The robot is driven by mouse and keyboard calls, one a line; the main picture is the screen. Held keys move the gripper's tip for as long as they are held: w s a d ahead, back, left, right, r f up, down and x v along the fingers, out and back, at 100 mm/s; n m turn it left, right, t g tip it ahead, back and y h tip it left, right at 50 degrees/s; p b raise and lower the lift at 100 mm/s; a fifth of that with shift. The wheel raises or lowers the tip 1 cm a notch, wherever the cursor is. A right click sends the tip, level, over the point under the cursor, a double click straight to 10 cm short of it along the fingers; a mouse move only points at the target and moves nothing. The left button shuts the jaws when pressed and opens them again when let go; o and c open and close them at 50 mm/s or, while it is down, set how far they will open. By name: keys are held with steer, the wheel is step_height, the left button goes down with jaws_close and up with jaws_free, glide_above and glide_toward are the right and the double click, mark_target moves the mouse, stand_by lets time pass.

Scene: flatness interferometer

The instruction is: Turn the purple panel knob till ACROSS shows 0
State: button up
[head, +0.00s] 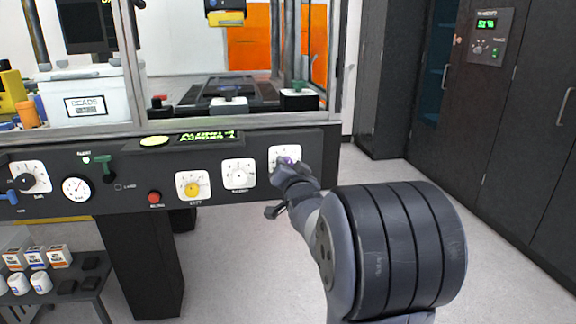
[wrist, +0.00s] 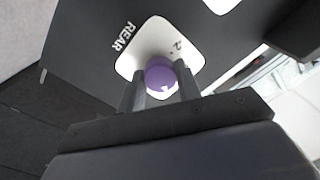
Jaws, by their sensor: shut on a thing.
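The purple knob (wrist: 161,80) sits on a white dial plate (wrist: 154,42) marked REAR in the wrist view. My gripper (wrist: 160,92) is shut on it, one finger on each side. In the head view, the gripper (head: 285,171) is at the rightmost white dial (head: 284,152) of the panel and hides most of the knob.
A yellow knob (head: 192,189) and a white knob (head: 239,175) sit on dials to the left.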

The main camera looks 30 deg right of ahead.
steer(key=shift+m, duration=2.1)
steer(key=o, duration=1)
steer(key=p+v, duration=0.2)
steer(key=v, duration=0.8)
steer(key=shift+s+a+f, duration=0.15)
steer(key=shift+s, duration=0.2)
